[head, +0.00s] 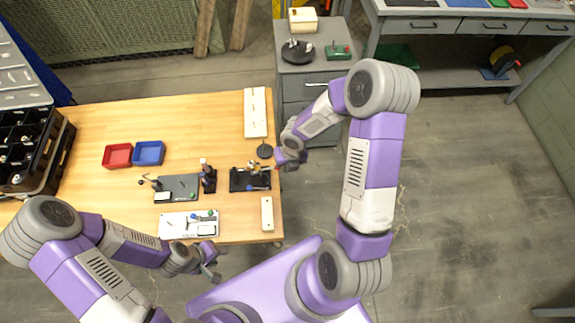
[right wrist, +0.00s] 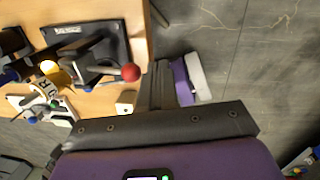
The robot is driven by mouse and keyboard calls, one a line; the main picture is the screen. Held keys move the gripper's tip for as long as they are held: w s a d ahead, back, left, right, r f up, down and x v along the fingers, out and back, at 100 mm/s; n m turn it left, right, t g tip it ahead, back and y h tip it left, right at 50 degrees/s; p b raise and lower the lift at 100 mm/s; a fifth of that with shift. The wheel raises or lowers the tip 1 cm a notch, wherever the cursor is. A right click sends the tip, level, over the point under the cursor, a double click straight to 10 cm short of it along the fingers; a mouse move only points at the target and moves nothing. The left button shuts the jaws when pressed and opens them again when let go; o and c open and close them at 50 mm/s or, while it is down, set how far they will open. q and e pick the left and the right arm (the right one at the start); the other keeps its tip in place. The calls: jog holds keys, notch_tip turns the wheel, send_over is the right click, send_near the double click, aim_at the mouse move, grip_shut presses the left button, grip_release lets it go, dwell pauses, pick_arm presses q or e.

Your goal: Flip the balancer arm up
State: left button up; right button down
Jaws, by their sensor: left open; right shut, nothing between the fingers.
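A device on a black base (head: 250,180), which I take to be the balancer, stands near the right edge of the wooden table. In the right wrist view a grey arm with a red ball knob (right wrist: 130,73) rises from its black base (right wrist: 117,40) and points toward my gripper. My right gripper (head: 284,158) is shut and empty at the table's right edge. Its fingers (right wrist: 168,85) are close beside the red knob in the right wrist view; I cannot tell whether they touch. My left gripper (head: 212,268) is open and empty, in front of the table.
Left of the device are a dark microscope-like item (head: 208,178), a dark board (head: 178,187) and a white panel (head: 188,224). A red tray (head: 117,155) and a blue tray (head: 149,153) lie farther left. The table's back middle is clear. A grey cabinet (head: 305,88) stands behind right.

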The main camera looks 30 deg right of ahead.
jog(key=shift+r, duration=0.1)
dwell(0.7)
jog(key=s+d+r+p, duration=0.5)
jog(key=d+r+p, duration=0.2)
jog(key=r, duration=0.1)
jog(key=shift+d+r+p, duration=0.2)
jog(key=shift+d+p, duration=0.1)
dwell(0.6)
